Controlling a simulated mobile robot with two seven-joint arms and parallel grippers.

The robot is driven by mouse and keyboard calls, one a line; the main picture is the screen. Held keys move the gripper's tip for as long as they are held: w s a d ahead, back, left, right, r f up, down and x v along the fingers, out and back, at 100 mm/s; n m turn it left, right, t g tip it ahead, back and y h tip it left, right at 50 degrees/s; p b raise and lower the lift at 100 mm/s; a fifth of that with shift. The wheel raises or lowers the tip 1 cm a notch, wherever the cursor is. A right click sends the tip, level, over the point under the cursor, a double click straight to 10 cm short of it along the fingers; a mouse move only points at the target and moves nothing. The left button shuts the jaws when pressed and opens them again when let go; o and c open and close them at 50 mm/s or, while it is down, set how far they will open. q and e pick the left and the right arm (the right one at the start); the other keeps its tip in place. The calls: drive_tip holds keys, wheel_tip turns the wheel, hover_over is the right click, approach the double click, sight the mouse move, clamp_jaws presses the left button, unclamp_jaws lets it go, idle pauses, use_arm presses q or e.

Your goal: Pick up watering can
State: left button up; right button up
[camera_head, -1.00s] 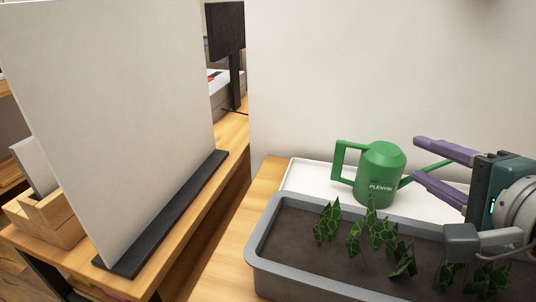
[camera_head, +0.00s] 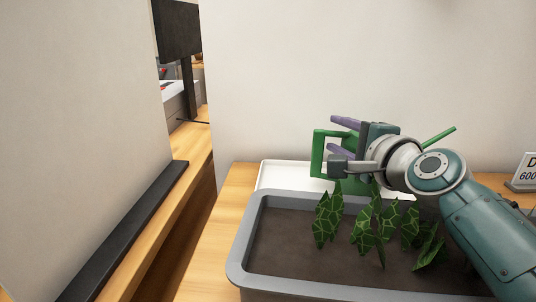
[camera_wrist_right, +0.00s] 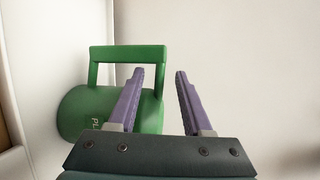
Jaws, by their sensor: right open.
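The green watering can stands on a white tray (camera_head: 275,176) behind the planter. In the head view my right gripper and arm hide most of the can. Its square handle (camera_head: 317,155) shows on the left and its spout (camera_head: 438,137) on the right. My right gripper (camera_head: 337,137) is open, its purple fingers pointing left beside the handle. In the right wrist view the can (camera_wrist_right: 78,112) is left of centre. My left gripper is not in view.
A grey planter (camera_head: 250,225) with soil and several leafy plants (camera_head: 327,218) stands in front of the tray, beneath my right arm. A plain wall (camera_head: 270,80) is close behind. A white sign (camera_head: 525,172) stands at the right. A partition (camera_head: 80,130) fills the left.

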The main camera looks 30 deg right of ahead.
drive_tip(key=shift+x, duration=0.85)
drive_tip(key=shift+c, duration=0.4)
clamp_jaws()
drive_tip(key=shift+r, duration=0.1)
idle(0.4)
